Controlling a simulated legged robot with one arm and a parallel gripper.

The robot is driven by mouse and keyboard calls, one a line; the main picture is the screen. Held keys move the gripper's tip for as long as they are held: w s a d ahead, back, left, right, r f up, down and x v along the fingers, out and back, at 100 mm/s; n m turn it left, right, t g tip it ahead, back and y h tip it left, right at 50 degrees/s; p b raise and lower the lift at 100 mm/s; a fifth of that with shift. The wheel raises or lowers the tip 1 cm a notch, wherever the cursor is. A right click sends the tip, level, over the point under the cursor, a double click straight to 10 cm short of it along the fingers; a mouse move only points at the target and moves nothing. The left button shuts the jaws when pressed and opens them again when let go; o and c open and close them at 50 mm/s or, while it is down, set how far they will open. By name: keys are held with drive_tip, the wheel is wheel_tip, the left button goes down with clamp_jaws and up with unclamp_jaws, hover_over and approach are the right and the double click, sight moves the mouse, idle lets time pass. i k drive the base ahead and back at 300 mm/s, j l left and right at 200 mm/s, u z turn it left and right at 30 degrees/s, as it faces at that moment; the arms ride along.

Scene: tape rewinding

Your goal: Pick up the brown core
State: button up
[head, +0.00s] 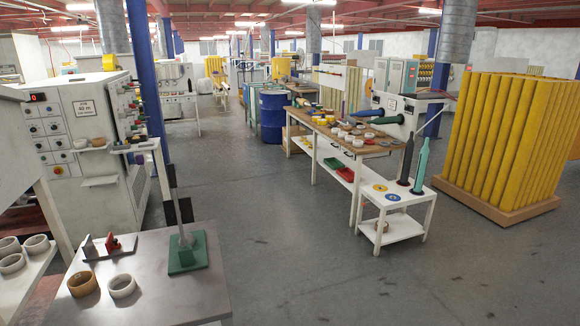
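A brown core (83,291), an open ring, stands on its flat end on the grey table (165,296) at the lower left of the head view. A paler cream core (122,292) stands close to its right. My gripper is not seen in this view.
A green-based stand (188,254) with an upright post and dark plates is at the table's back. A small red-and-grey tool (110,243) lies behind the cores. Several pale rings (37,244) sit on a white shelf at left. Open grey floor (290,250) lies to the right.

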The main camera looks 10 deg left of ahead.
sight(98, 143)
drive_tip(key=i+l+z, duration=0.15)
drive_tip(key=i, duration=0.75)
drive_tip(key=i+l+z, duration=0.15)
drive_tip(key=i, duration=0.75)
drive_tip(key=i+j+u, duration=0.15)
drive_tip(key=i+u, duration=0.2)
drive_tip(key=i, duration=0.25)
drive_tip(key=i+u, duration=0.4)
drive_tip(key=i, duration=0.25)
drive_tip(key=i+l+u, duration=0.2)
drive_tip(key=i+u, duration=0.15)
drive_tip(key=i, duration=0.25)
drive_tip(key=i+j+u, duration=0.1)
drive_tip(key=i+u, duration=0.35)
drive_tip(key=i+l+u, duration=0.15)
drive_tip(key=i+u, duration=0.35)
drive_tip(key=i, duration=0.2)
drive_tip(key=i+l+u, duration=0.3)
drive_tip(key=i+u, duration=0.45)
drive_tip(key=i, duration=0.15)
drive_tip(key=i+u, duration=0.35)
drive_tip(key=i+j+z, duration=0.15)
drive_tip(key=z, duration=0.2)
drive_tip(key=i+j+z, duration=0.2)
drive_tip(key=z, duration=0.2)
drive_tip(key=i+j+z, duration=0.35)
drive_tip(key=k+l, duration=0.1)
